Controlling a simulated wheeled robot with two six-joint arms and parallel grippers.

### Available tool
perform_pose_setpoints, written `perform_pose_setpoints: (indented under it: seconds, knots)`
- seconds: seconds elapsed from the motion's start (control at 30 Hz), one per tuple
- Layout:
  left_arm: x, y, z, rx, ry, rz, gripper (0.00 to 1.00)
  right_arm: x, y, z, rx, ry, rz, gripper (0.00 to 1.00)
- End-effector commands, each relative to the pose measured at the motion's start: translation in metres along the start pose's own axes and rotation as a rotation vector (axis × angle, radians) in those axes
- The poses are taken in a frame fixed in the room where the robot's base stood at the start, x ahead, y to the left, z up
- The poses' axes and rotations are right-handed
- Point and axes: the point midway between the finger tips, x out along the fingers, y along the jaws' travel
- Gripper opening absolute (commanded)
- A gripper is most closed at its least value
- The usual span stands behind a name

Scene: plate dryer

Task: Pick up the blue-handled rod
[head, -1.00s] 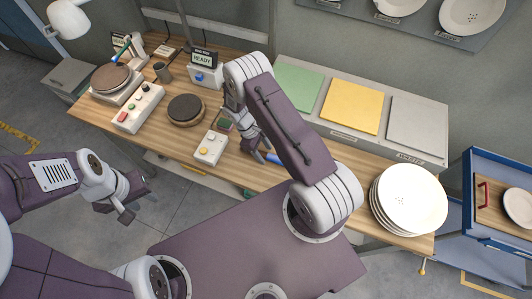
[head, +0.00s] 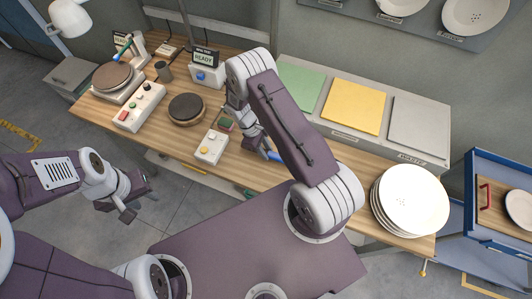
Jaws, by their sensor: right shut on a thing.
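My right gripper (head: 262,152) is low over the wooden bench, near its front edge, and is shut on the blue-handled rod (head: 275,156). Only a short blue part of the rod shows; my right arm and the jaws hide the rest. I cannot tell whether the rod touches the bench. My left gripper (head: 128,200) hangs over the floor in front of the bench, away from the rod. Its jaws are too small and dark to judge their opening.
A white box with round buttons (head: 211,147) and a dark round plate (head: 186,108) lie left of my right gripper. A plate stack (head: 411,203) stands at the bench's right end. Behind are green, yellow (head: 352,107) and grey pads. A blue drawer cabinet (head: 480,165) is far right.

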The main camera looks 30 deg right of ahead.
Motion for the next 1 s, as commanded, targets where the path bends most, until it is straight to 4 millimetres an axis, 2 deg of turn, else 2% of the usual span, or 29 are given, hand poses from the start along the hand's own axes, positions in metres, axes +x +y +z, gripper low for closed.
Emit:
perform_pose_setpoints:
  seconds: [0.13, 0.4, 0.6, 0.77, 1.0]
  knots:
    - [0.013, 0.0, 0.001, 0.0, 0.0, 0.0, 0.36, -0.024, -0.004, 0.008, -0.002, 0.003, 0.002, 0.0]
    - [0.027, -0.001, 0.003, 0.0, 0.0, 0.0, 0.36, -0.058, -0.068, 0.022, -0.005, 0.003, 0.003, 0.0]
    - [0.034, -0.001, 0.004, 0.0, 0.0, 0.0, 0.36, -0.079, -0.104, 0.03, -0.004, 0.002, 0.002, 0.0]
    - [0.035, -0.001, 0.004, 0.0, 0.0, 0.0, 0.36, -0.086, -0.116, 0.033, 0.0, 0.002, 0.001, 0.0]
    - [0.034, -0.001, 0.004, 0.0, 0.0, 0.0, 0.36, -0.087, -0.117, 0.034, 0.0, 0.001, 0.0, 0.0]
